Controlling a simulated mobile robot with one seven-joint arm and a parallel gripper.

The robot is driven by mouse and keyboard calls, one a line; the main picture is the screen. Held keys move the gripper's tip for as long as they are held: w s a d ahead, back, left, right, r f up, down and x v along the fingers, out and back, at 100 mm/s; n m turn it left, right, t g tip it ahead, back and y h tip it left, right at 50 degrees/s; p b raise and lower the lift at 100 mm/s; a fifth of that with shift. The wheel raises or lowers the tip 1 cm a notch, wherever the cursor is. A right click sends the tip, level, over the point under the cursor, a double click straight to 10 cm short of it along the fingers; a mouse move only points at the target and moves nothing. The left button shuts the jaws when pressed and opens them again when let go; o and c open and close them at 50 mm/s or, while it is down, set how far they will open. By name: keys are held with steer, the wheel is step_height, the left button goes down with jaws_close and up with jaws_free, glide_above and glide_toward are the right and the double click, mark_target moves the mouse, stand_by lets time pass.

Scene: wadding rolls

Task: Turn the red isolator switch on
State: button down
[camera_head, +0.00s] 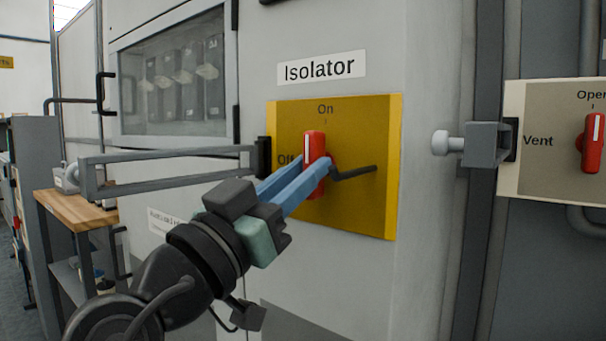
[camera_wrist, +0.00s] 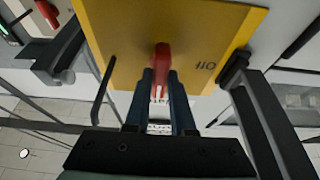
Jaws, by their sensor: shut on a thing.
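The red isolator switch (camera_head: 315,148) sits on a yellow plate (camera_head: 365,135) below the "Isolator" label. Its handle stands upright, with the white line at its upper end towards the "On" mark. The "Off" mark at its left is partly hidden in the head view. My gripper (camera_head: 313,170) reaches in from the lower left, its blue fingers shut on the handle. In the wrist view the red handle (camera_wrist: 162,58) shows between and beyond the fingertips (camera_wrist: 162,80), with "Off" upside down to the right.
A dark bent lever (camera_head: 357,172) sticks out right of the switch. A long grey bar handle (camera_head: 165,155) stands out at the left. A vent panel (camera_head: 540,155) with another red switch (camera_head: 594,142) and a grey latch (camera_head: 470,143) are at the right. A wooden-topped bench (camera_head: 75,207) stands far left.

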steer(key=c, duration=0.8)
jaws_free()
steer(key=shift+o, duration=0.2)
steer(key=v, duration=1.3)
steer(key=shift+p, duration=0.4)
